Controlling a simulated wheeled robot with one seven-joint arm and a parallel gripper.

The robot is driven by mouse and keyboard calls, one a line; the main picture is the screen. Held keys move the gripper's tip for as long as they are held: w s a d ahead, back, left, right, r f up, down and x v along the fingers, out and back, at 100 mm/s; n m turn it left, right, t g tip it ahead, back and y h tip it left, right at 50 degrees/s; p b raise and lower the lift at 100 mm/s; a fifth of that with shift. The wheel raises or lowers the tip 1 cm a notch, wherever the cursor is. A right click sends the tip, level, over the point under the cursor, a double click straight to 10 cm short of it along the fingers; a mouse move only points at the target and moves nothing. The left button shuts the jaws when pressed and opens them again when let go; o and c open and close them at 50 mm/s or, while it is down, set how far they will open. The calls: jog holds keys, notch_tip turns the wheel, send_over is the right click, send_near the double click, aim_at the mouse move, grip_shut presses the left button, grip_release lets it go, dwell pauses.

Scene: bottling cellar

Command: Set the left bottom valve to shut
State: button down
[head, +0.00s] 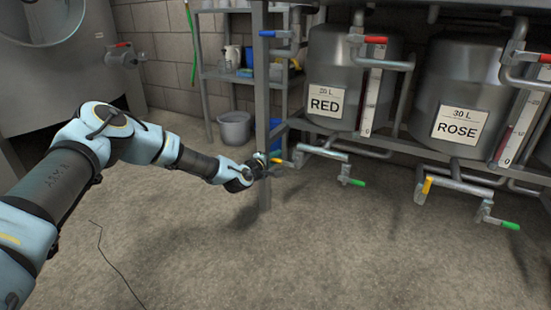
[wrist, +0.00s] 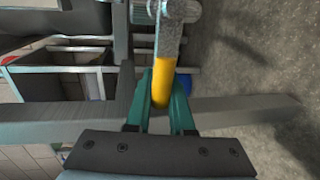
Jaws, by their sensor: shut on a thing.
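The valve at the lower left of the RED tank (head: 325,75) has a yellow-tipped lever (head: 284,163). In the head view this lever points left from the valve body, roughly in line with the short pipe to its right. My gripper (head: 273,165) is at the lever's tip. In the wrist view the teal fingers of my gripper (wrist: 162,88) are shut on the yellow lever (wrist: 162,75), one finger on each side. The metal valve body (wrist: 178,12) shows at the top of that view.
A grey rack post (head: 264,110) stands right beside my gripper and crosses the wrist view (wrist: 245,108). A green-tipped lever (head: 353,182) is to the right. The ROSE tank (head: 460,90) has its own yellow lever (head: 427,186).

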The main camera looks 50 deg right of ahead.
jog(key=shift+f, duration=0.15)
jog(key=c, duration=0.8)
grip_release()
jog(key=p+v, duration=0.5)
jog(key=v, duration=0.6)
